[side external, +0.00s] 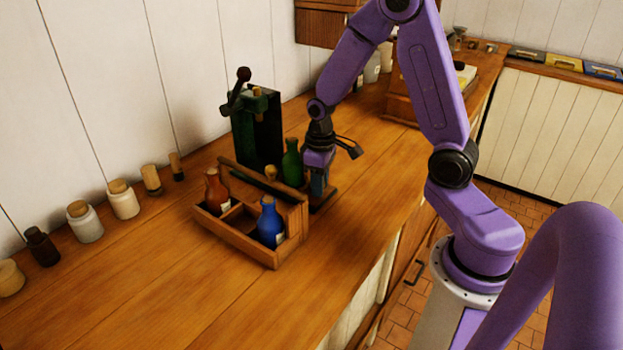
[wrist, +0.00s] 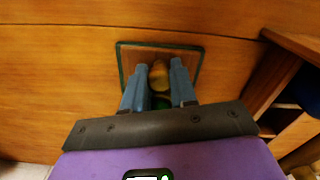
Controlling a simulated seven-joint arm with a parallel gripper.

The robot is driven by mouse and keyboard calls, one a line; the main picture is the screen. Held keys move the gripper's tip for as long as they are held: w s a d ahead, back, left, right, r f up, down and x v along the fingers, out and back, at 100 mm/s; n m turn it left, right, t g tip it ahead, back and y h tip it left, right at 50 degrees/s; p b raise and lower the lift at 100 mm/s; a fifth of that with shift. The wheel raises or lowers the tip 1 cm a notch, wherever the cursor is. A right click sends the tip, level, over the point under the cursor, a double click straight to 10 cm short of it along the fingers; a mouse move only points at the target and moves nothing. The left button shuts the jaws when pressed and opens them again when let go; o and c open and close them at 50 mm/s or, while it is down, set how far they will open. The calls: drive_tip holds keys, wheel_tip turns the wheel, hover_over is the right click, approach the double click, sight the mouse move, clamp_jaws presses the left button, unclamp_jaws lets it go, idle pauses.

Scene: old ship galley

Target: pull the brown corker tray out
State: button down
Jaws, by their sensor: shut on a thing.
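The brown corker tray (wrist: 133,64) is a flat square with a dark green rim, lying on the counter below my gripper in the wrist view. Its edge also shows in the side view (side external: 324,203), behind the wooden caddy. My gripper (wrist: 158,80) points down over it, its blue fingers shut on a tan rounded knob (wrist: 159,74). Something green shows below the knob between the fingers; how the two join the tray is hidden. The dark green corker (side external: 258,140), with its black lever, stands upright left of my gripper.
The wooden caddy (side external: 240,240) holds a red-brown bottle (side external: 217,190) and a blue bottle (side external: 269,225), close beside my gripper. A green bottle (side external: 292,163) stands between the corker and my gripper. Jars line the wall. The counter's front right is clear.

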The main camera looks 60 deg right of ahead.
drive_tip(key=shift+s, duration=0.35)
drive_tip(key=c, duration=0.9)
unclamp_jaws()
drive_tip(key=shift+r, duration=0.15)
drive_tip(key=shift+r, duration=0.3)
wheel_tip(320, 180, up, 16)
drive_tip(key=shift+r, duration=0.25)
